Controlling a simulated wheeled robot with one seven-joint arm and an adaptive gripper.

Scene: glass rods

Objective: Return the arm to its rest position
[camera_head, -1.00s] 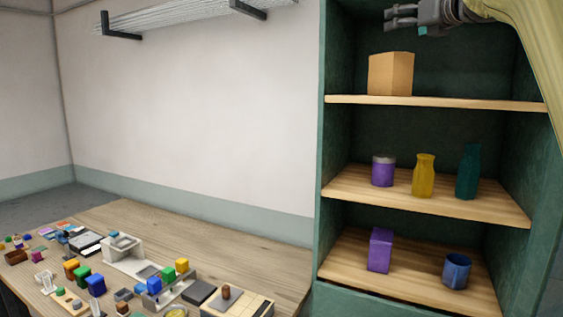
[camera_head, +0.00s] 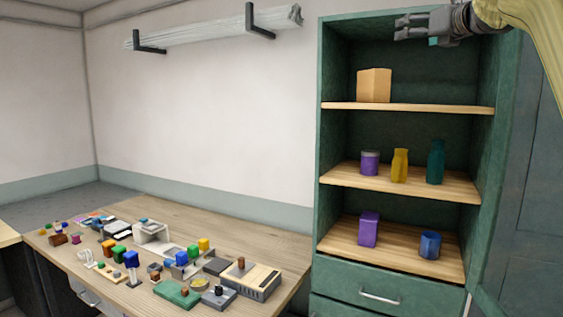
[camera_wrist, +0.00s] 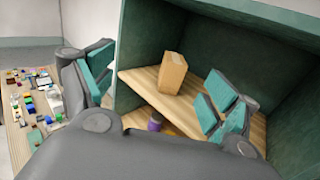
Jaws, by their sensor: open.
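My gripper (camera_head: 412,28) is in front of the top of the green cabinet (camera_head: 327,190), at the upper right of the head view. It is open and empty. In the wrist view its teal-padded fingers (camera_wrist: 158,92) stand wide apart, with nothing between them touching the pads. A tan box (camera_head: 374,86) stands on the cabinet's top shelf (camera_head: 440,109), below and left of my gripper in the head view. The box also shows beyond the fingers in the wrist view (camera_wrist: 171,73), apart from them.
The middle shelf (camera_head: 400,190) holds a purple jar (camera_head: 370,162), a yellow bottle (camera_head: 400,165) and a teal bottle (camera_head: 435,161). Below stand a purple box (camera_head: 368,229) and a blue mug (camera_head: 430,244). A wooden table (camera_head: 210,229) with many small objects is left. A wall rack (camera_head: 200,30) hangs above.

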